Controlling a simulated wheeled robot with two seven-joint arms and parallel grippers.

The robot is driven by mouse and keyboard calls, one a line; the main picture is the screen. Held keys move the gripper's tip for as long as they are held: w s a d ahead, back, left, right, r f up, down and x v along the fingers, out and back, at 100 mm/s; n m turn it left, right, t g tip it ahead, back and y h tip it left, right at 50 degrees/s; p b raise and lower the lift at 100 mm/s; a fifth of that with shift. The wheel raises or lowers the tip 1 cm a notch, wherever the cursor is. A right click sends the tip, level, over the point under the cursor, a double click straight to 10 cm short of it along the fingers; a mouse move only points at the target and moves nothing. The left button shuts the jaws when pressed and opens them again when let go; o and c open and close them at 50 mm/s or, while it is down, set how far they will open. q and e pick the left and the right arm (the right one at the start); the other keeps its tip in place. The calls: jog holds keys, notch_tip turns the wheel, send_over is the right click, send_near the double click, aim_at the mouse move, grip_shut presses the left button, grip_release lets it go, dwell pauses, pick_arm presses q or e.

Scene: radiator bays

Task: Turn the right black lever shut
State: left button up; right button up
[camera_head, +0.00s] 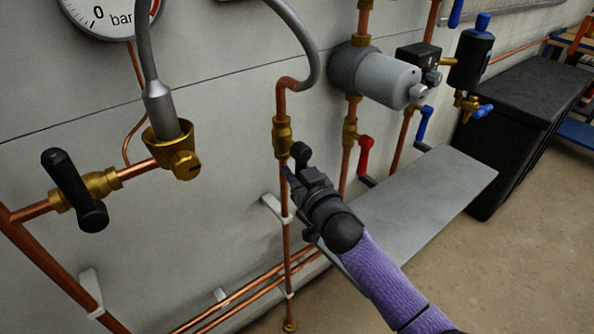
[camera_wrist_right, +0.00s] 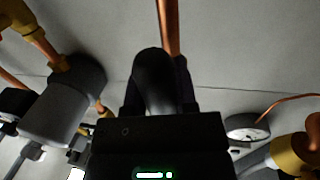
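The right black lever (camera_head: 301,152) sits on a brass valve (camera_head: 283,135) on a vertical copper pipe in the head view. Its rounded end sticks up just above my right gripper (camera_head: 298,176), whose arm has a purple sleeve. In the right wrist view the dark lever (camera_wrist_right: 154,80) stands between the two fingers of my right gripper (camera_wrist_right: 158,92). I cannot tell whether the fingers press on it. The gripper hides the lever's lower part. The left black lever (camera_head: 75,190) is on another brass valve at the far left. My left gripper is not in view.
A gauge (camera_head: 108,14) and a grey hose (camera_head: 158,100) are at upper left. A grey cylinder (camera_head: 378,77), a red lever (camera_head: 365,152) and a blue lever (camera_head: 425,122) are to the right. A grey shelf (camera_head: 430,195) lies beside my right arm. A black box (camera_head: 520,100) stands beyond.

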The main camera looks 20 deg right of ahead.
grip_shut()
